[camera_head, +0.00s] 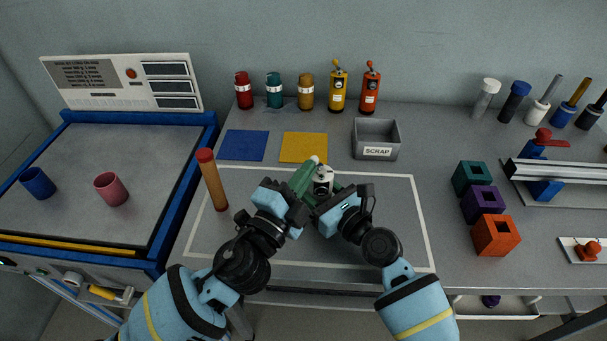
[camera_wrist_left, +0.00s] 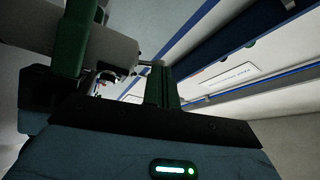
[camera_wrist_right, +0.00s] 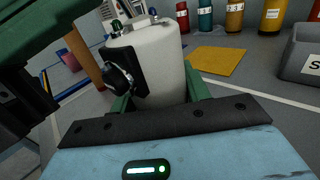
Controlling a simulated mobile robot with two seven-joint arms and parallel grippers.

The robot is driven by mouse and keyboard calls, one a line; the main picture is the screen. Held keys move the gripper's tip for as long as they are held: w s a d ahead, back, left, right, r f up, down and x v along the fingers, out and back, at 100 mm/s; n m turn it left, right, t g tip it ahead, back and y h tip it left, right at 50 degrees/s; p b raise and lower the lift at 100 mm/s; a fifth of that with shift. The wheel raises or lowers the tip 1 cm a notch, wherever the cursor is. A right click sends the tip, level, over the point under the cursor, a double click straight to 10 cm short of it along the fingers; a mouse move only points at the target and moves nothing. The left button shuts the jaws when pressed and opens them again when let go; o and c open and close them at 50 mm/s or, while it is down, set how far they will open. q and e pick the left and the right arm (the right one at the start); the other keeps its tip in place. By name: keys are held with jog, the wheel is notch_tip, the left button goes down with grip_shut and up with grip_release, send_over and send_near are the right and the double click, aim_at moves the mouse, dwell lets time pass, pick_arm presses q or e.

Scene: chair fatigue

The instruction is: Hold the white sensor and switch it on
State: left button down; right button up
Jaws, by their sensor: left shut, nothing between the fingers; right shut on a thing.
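The white sensor (camera_head: 323,180) is a white cylinder held upright just above the bench, between the green fingers of my right gripper (camera_head: 327,190). In the right wrist view the sensor (camera_wrist_right: 160,62) fills the middle, with a black knob-like switch (camera_wrist_right: 122,79) on its side and small fittings on top. My left gripper (camera_head: 303,178) is shut and empty, its green fingers close beside the sensor on the left. In the left wrist view the sensor (camera_wrist_left: 112,48) shows partly. Whether the left fingers touch the switch is hidden.
An orange rod with a red top (camera_head: 213,182) stands left of my left gripper. A grey scrap bin (camera_head: 376,153), a yellow mat (camera_head: 304,148) and a blue mat (camera_head: 245,145) lie behind. Coloured blocks (camera_head: 495,236) stand at right. The white-outlined area has free room.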

pick_arm(q)
jog(key=shift+d+r+m+g, duration=0.15)
jog(key=shift+r+m+g, duration=0.15)
jog(key=shift+m, duration=0.2)
jog(key=m, duration=0.1)
jog(key=d+m+g, duration=0.1)
jog(key=m+g+y, duration=0.1)
jog(key=m, duration=0.1)
jog(key=shift+d+r, duration=0.2)
jog(key=shift+r, duration=0.1)
jog(key=r+v, duration=0.2)
jog(key=v, duration=1.1)
jog(key=shift+s+r, duration=0.3)
jog(key=shift+d, duration=0.1)
pick_arm(e)
jog(key=o, duration=1.1)
